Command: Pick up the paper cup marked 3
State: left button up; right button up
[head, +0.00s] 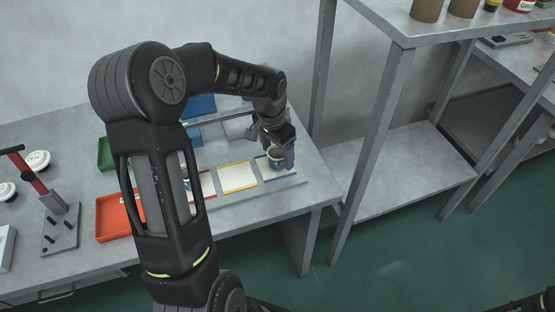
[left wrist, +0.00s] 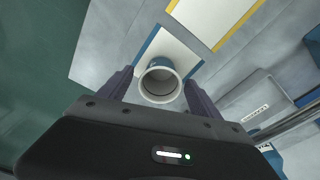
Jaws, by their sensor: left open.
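A paper cup (head: 276,157) with a pale rim stands on the blue-edged card (head: 284,174) at the right end of the row on the table. In the left wrist view the cup (left wrist: 160,82) shows from above, its open mouth between the fingers. No number can be read on it. My left gripper (left wrist: 158,88) is open, with one finger on each side of the cup and gaps showing. In the head view the left gripper (head: 280,152) is at the cup and partly hides it. My right gripper is not in view.
A yellow-edged card (head: 238,177) lies empty beside the cup's card, and a red-edged card (head: 208,184) lies further left, partly behind my arm. An orange tray (head: 113,218) and a red-handled press (head: 60,222) stand left. A shelf post (head: 371,150) rises right of the table.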

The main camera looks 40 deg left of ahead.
pick_arm(q)
jog(key=shift+c, duration=0.5)
jog(key=c, duration=1.3)
jog(key=shift+r, duration=0.15)
notch_tip(320, 180, up, 10)
jog(key=b, duration=0.1)
